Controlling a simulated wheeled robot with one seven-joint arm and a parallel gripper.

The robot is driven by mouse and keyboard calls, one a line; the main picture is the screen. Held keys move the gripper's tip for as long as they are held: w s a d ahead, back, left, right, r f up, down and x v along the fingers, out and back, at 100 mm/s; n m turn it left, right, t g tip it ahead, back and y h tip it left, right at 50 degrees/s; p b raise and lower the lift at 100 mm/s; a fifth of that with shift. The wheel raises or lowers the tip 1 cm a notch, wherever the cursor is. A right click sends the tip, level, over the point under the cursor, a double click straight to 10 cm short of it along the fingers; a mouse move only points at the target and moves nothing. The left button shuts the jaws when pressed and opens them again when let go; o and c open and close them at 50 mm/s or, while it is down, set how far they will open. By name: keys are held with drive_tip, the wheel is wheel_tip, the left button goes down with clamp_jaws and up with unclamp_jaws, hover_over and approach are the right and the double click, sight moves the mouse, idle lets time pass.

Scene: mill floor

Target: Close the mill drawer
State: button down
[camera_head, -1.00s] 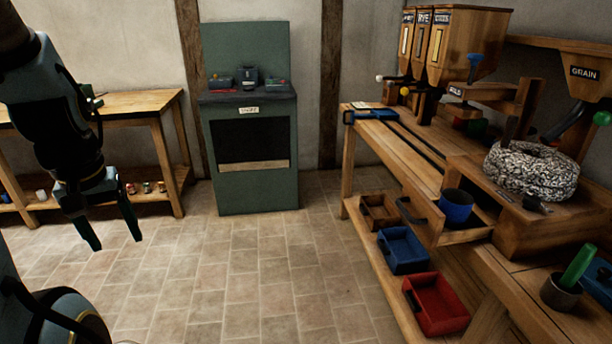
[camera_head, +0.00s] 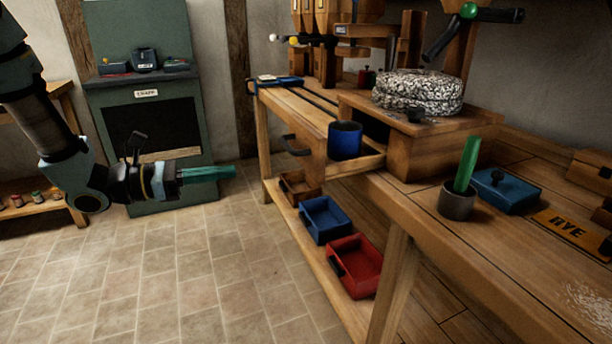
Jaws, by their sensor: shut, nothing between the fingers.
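The mill drawer (camera_head: 315,148) is pulled out of the wooden mill housing (camera_head: 420,150) on the bench. Its front with a dark handle (camera_head: 294,146) faces left, and a blue cup (camera_head: 345,140) stands in it. Behind the cup, the dark drawer opening shows in the housing. The speckled grey millstone (camera_head: 417,92) lies on top of the housing. My gripper (camera_head: 234,172) is shut and empty. It points right, in open air to the left of the drawer handle and apart from it.
Wooden, blue (camera_head: 325,219) and red (camera_head: 354,265) bins sit on the low shelf below the drawer. A grey cup with a green stick (camera_head: 458,203), a blue box (camera_head: 505,190) and a RYE sign (camera_head: 572,229) lie on the near bench. The tiled floor (camera_head: 170,270) in front is clear.

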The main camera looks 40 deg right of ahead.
drive_tip(key=d, duration=0.2)
drive_tip(key=p, duration=0.2)
approach(356, 144)
drive_tip(key=w+a+f, duration=0.2)
drive_tip(key=w+a, duration=0.1)
drive_tip(key=a, duration=0.1)
drive_tip(key=shift+w+d+n+h, duration=0.15)
drive_tip(key=shift+n+h, duration=0.25)
drive_tip(key=shift+d, duration=0.1)
drive_tip(key=b+x, duration=0.2)
drive_tip(key=x, duration=1.2)
drive_tip(key=shift+d+f+b, duration=0.1)
drive_tip(key=shift+d+b, duration=0.25)
drive_tip(key=shift+b, duration=0.05)
drive_tip(key=shift+d, duration=0.3)
drive_tip(key=shift+s+d+r, duration=0.15)
drive_tip(key=shift+s+r, duration=0.1)
drive_tip(key=shift+s, duration=0.05)
